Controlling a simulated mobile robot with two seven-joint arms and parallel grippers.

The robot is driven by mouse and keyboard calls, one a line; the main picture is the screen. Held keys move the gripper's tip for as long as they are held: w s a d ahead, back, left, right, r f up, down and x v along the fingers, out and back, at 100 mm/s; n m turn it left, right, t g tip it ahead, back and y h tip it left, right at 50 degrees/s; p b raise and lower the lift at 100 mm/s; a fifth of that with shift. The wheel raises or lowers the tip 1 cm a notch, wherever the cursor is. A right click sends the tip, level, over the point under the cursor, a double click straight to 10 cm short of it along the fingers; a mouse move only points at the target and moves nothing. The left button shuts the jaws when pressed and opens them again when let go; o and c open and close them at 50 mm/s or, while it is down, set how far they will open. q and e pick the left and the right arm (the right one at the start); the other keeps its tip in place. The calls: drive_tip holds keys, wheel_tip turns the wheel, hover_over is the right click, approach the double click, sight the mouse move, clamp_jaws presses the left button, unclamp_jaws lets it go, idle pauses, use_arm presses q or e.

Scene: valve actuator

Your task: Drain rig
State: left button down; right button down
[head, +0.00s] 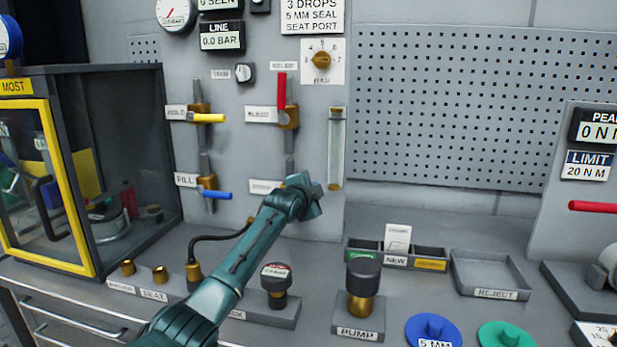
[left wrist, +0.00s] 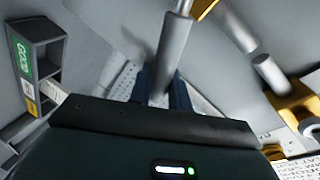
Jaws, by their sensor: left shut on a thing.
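The rig panel carries a yellow HOLD handle (head: 209,118), a red handle (head: 281,90) pointing up, and a blue FILL handle (head: 217,195). Below the red one is a white label (head: 263,187), partly covered and unreadable. My left gripper (head: 312,196) is at the panel beside that label and hides whatever valve is there. In the left wrist view, a grey cylindrical handle (left wrist: 174,45) on a thinner stem runs down between the dark fingers, which are shut on it. A clear sight tube (head: 336,148) stands just right of the gripper. My right gripper is not seen.
Below my left arm are a bench block with a dark-knobbed fitting (head: 277,285) and a PUMP knob (head: 362,285). To the right are a labelled bin rack (head: 405,262) and an empty REJECT tray (head: 491,272). A yellow-framed cabinet (head: 95,180) stands left.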

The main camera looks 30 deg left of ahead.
use_arm(q)
drive_tip(key=f+m, duration=0.1)
drive_tip(key=f+m+y+p, duration=0.1)
drive_tip(key=d+f+m, duration=0.1)
drive_tip(key=f+m, duration=0.1)
drive_tip(key=shift+w+g+y+p, duration=0.15)
drive_tip(key=shift+g+y+p, duration=0.15)
drive_tip(key=shift+g+p, duration=0.1)
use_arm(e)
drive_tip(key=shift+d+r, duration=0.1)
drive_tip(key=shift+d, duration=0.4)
use_arm(q)
drive_tip(key=shift+f, duration=0.15)
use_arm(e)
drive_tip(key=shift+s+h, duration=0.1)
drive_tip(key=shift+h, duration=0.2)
use_arm(q)
drive_tip(key=c, duration=1.3)
unclamp_jaws()
drive_tip(key=shift+c, duration=0.2)
